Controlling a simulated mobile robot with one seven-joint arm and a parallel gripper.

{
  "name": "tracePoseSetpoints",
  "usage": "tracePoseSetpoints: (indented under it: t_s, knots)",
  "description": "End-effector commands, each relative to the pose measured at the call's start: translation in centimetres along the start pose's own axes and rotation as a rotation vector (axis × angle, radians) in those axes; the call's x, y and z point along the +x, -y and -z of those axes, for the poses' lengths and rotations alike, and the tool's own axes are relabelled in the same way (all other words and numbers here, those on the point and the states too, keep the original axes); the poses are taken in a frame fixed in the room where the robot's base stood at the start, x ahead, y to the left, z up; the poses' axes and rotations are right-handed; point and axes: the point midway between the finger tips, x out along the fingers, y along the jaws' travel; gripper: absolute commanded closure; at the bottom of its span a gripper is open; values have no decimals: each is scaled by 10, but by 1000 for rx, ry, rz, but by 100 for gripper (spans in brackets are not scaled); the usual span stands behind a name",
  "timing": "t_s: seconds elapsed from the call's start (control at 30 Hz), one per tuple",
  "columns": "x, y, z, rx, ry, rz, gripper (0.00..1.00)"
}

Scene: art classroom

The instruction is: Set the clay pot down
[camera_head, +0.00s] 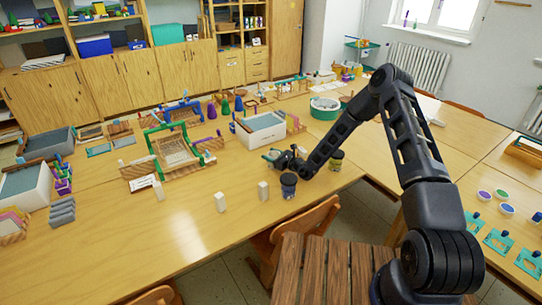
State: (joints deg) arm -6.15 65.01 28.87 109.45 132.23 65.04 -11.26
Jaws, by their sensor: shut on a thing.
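A small dark blue-grey pot (288,187), which I take to be the clay pot, is upright near the front edge of the long wooden table (200,240). My gripper (287,170) reaches down from the right, right at the pot's rim, and is shut on it. The fingers are small and dark, so their exact grip on the rim is hard to see. I cannot tell whether the pot's base touches the table or is slightly above it.
An olive-yellow pot (336,161) stands just right of my gripper. A teal item (270,156) lies to the left behind it. A white-walled tray (257,131) is behind. A wooden chair (300,232) stands in front.

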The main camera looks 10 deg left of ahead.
Motion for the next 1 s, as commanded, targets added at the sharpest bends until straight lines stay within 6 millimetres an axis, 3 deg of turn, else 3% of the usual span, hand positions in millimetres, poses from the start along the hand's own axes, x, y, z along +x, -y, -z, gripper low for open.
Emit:
tracePoseSetpoints:
  t_s: [0.07, 0.1, 0.2, 0.6, 0.77, 1.0]
  knots:
    - [0, 0, 2, 0, 0, 0, 70]
    - [0, 0, 2, 0, 0, 0, 41]
    - [0, 0, 2, 0, 0, 0, 23]
    - [-3, 1, -1, 0, -1, 1, 23]
    - [-26, 1, -1, 1, -2, 1, 23]
    - [-74, 1, -1, 1, -2, 2, 23]
